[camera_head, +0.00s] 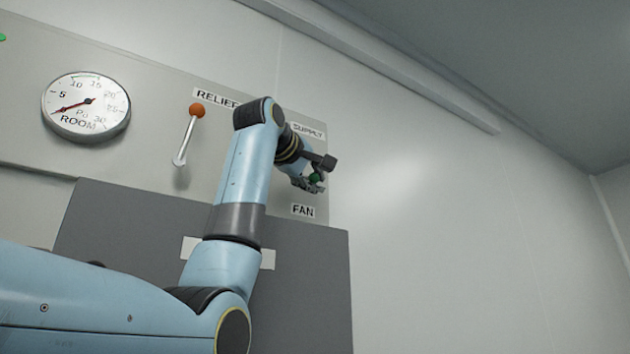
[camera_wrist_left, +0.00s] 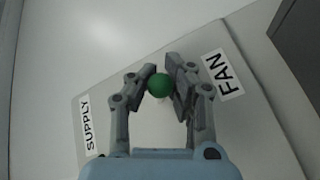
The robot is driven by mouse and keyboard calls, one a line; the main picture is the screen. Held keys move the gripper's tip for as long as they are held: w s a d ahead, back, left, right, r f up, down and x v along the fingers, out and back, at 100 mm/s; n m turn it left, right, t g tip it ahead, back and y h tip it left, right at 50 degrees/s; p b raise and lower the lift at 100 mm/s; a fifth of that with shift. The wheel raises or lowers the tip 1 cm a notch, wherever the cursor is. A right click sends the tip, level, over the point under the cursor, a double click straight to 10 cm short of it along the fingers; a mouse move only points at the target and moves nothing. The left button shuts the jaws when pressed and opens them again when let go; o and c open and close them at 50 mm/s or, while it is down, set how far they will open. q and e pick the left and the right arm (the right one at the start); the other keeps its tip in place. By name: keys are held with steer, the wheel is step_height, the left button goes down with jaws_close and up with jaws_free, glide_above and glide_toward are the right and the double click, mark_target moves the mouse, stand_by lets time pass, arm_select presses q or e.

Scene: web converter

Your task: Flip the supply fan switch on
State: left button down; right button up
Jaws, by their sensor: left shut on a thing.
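The supply fan switch has a green ball knob (camera_wrist_left: 160,85), seen between my left gripper's fingertips in the left wrist view. It also shows as a small green spot (camera_head: 316,178) in the head view. My left gripper (camera_head: 314,182) is at the panel between the SUPPLY label (camera_head: 308,131) and the FAN label (camera_head: 303,210). In the left wrist view the gripper (camera_wrist_left: 162,84) is shut on the green knob, a finger on each side. The switch's stem and base are mostly hidden. My right gripper is not in view.
A relief lever (camera_head: 188,135) with an orange knob stands left of my arm, near the RELIEF label (camera_head: 216,98). A round ROOM gauge (camera_head: 86,107) is farther left. A dark grey panel (camera_head: 310,285) lies below. The wall to the right is bare.

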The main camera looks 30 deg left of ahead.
arm_select(q)
steer(key=shift+d, duration=0.1)
step_height(320, 180, up, 2)
steer(key=n+g+h, duration=0.1)
steer(key=n+g, duration=0.1)
steer(key=n, duration=0.1)
steer(key=shift+s+r+n+g, duration=0.1)
steer(key=shift+r+n+g, duration=0.05)
steer(key=shift+n+g, duration=0.2)
steer(key=shift+r+n+g+h, duration=0.8)
steer(key=shift+r+n+g, duration=0.15)
steer(key=shift+n, duration=0.3)
steer(key=shift+r, duration=0.1)
steer(key=c, duration=1.5)
jaws_free()
steer(key=shift+o, duration=0.5)
steer(key=shift+s+a, duration=0.2)
steer(key=shift+s, duration=0.1)
steer(key=shift+w, duration=0.1)
steer(key=v, duration=0.7)
steer(key=shift+s, duration=0.25)
